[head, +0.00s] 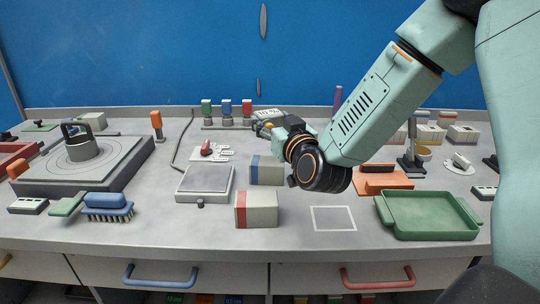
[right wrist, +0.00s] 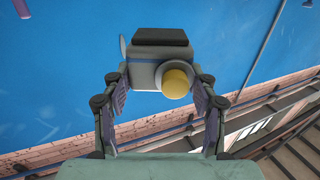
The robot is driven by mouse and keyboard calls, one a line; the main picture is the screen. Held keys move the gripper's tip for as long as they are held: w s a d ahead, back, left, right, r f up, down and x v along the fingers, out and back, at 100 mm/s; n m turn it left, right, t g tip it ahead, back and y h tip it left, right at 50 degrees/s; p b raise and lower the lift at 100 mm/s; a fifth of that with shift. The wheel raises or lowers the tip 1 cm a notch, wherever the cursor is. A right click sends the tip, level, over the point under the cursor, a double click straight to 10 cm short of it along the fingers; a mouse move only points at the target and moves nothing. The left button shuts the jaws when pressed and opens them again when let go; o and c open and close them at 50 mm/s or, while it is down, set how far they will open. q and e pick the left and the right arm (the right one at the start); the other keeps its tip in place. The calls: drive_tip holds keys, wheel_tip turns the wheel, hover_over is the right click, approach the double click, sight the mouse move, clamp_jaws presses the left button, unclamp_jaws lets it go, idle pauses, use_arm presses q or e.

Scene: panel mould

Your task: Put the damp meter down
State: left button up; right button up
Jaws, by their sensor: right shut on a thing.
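My right gripper (head: 275,127) reaches in from the right and is above the middle of the bench. It is shut on the damp meter (right wrist: 145,73), a grey body with a black end and a round yellow knob, held between the two fingers in the right wrist view (right wrist: 160,85). In the head view the meter is small and partly hidden by the gripper; a pale marked face (head: 267,113) shows beyond the wrist. A white square outline (head: 333,218) on the bench front is empty. My left gripper is not in view.
Two blocks, with a blue band (head: 267,170) and a red band (head: 256,209), stand below the gripper. A green tray (head: 428,214) and orange stand (head: 384,180) are right. A flat scale (head: 205,183), blue brush (head: 108,202) and mould plate (head: 40,180) are left.

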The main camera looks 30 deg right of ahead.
drive_tip(key=f, duration=0.2)
drive_tip(key=d+f, duration=0.1)
drive_tip(key=f, duration=0.1)
drive_tip(key=shift+w+b, duration=0.25)
drive_tip(key=shift+b, duration=0.15)
drive_tip(key=f, duration=0.1)
drive_tip(key=f+b, duration=0.1)
drive_tip(key=f, duration=0.1)
drive_tip(key=shift+s+a, duration=0.2)
drive_tip(key=shift+a, duration=0.2)
drive_tip(key=shift+w+d+f, duration=0.2)
drive_tip(key=shift+d, duration=0.15)
drive_tip(key=o, duration=1.6)
drive_tip(key=shift+s+a+r, duration=0.2)
drive_tip(key=shift+s+a, duration=0.05)
drive_tip(key=shift+a, duration=0.05)
drive_tip(key=shift+o, duration=0.2)
drive_tip(key=shift+w+d+f, duration=0.2)
drive_tip(key=shift+d+f, duration=0.05)
drive_tip(key=s+a+p, duration=0.2)
drive_tip(key=s+p, duration=0.1)
drive_tip(key=s, duration=0.9)
drive_tip(key=shift+a, duration=0.15)
drive_tip(key=shift+r, duration=0.1)
